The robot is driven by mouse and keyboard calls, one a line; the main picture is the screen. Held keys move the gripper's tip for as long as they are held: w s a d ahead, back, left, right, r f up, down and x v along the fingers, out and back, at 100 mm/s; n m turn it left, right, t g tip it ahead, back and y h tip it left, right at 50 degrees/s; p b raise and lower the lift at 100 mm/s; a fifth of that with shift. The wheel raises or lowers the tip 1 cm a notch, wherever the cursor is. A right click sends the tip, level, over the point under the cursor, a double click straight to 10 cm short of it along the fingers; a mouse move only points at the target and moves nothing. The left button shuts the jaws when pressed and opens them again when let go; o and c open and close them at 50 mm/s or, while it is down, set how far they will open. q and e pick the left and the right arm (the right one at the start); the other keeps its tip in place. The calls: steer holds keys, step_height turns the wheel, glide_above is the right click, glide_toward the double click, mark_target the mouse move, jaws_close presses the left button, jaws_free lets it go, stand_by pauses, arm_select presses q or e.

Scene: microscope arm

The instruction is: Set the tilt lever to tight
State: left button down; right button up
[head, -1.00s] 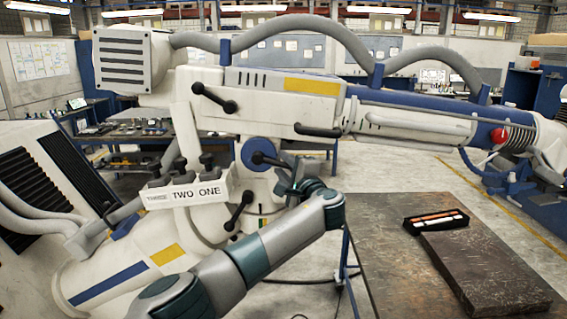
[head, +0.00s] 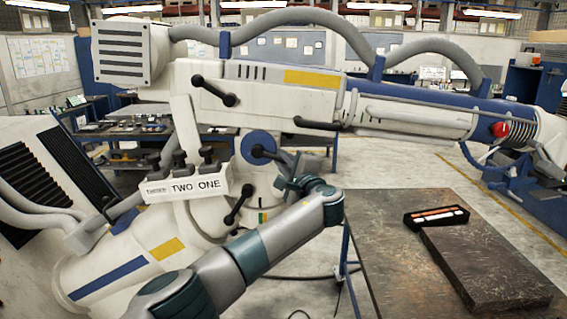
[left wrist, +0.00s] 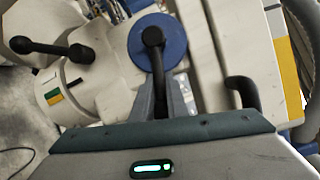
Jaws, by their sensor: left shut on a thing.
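The black lever on the blue round hub (head: 253,139), which I take for the tilt lever (left wrist: 154,48), sits at the middle of the white microscope arm. In the left wrist view the hub (left wrist: 137,42) is at top centre, and the lever runs down from it between my fingers. My left gripper (left wrist: 161,98) is shut on the lever; its fingertips stand on either side of the shaft. In the head view my left gripper (head: 287,178) is just right of and below the hub, and the lever's end is hidden there. My right gripper is not in view.
Other black levers sit nearby: one above left (head: 213,90), one below left (head: 238,206), and a dark handle (head: 318,125) above right. A panel (head: 186,187) marked TWO and ONE is to the left. A dark table (head: 380,235) with a black tray (head: 437,217) stands at right.

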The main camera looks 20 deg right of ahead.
arm_select(q)
steer(key=shift+w+a+f+m+t+h+b, duration=0.15)
steer(key=shift+a+f+m+t+b, duration=0.35)
steer(key=shift+m+b, duration=0.65)
steer(key=shift+a+f+m+t+h+b, duration=0.15)
steer(key=shift+f+m+t+h+b, duration=0.15)
steer(key=shift+f+m+b, duration=0.65)
steer(key=shift+w+a+f+m+t+h+b, duration=0.15)
steer(key=shift+a+f+m+t+b, duration=0.2)
steer(key=shift+m+b, duration=1)
steer(key=c, duration=1.7)
jaws_free()
steer(key=shift+c, duration=0.2)
steer(key=shift+s, duration=0.1)
